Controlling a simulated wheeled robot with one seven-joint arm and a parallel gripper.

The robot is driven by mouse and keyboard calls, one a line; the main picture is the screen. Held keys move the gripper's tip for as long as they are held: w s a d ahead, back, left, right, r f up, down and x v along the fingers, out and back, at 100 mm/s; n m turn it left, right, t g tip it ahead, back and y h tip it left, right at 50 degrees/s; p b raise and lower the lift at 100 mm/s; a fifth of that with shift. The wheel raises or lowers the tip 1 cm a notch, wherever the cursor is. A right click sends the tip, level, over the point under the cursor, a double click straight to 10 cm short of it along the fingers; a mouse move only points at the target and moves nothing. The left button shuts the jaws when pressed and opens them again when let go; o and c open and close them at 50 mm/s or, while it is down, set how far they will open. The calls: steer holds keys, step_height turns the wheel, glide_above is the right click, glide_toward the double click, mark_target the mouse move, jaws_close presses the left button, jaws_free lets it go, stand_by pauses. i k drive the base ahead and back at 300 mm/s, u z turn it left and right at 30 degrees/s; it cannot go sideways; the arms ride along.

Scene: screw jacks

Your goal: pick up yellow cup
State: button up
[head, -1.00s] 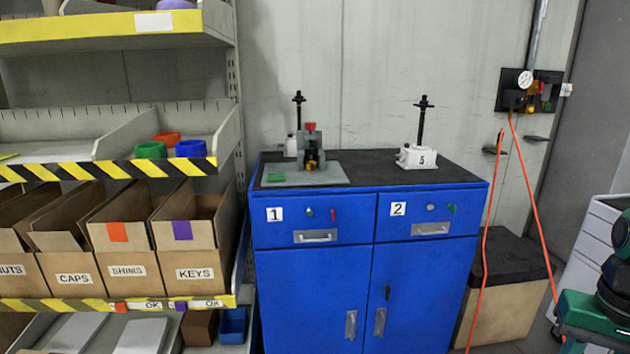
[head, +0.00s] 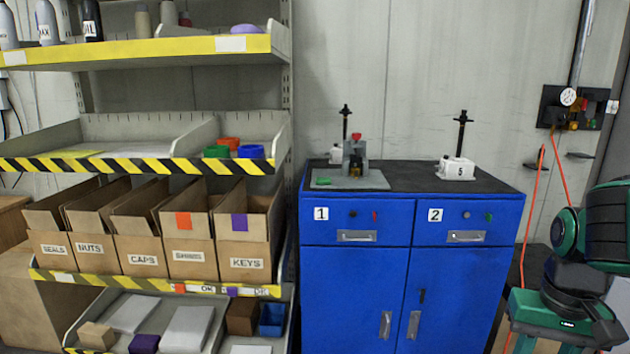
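I see no clear yellow cup. A small yellow piece (head: 355,171) sits low on the grey and red device (head: 356,150) on top of the blue cabinet; it is too small to tell what it is. On the middle shelf stand a green cup (head: 216,152), an orange cup (head: 230,143) and a blue cup (head: 251,152), close together at the right end. Parts of my green and black arm show at the right edge, but my gripper is not in view.
The blue cabinet (head: 350,270) has a dark top with a white screw jack (head: 456,168) marked 5 at its right. The shelf rack (head: 140,165) at left holds labelled cardboard boxes (head: 245,250). Orange hoses (head: 525,230) hang at right.

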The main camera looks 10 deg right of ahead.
mark_target(353, 172)
steer(key=u, duration=0.2)
steer(key=i, duration=0.95)
steer(key=z, duration=0.05)
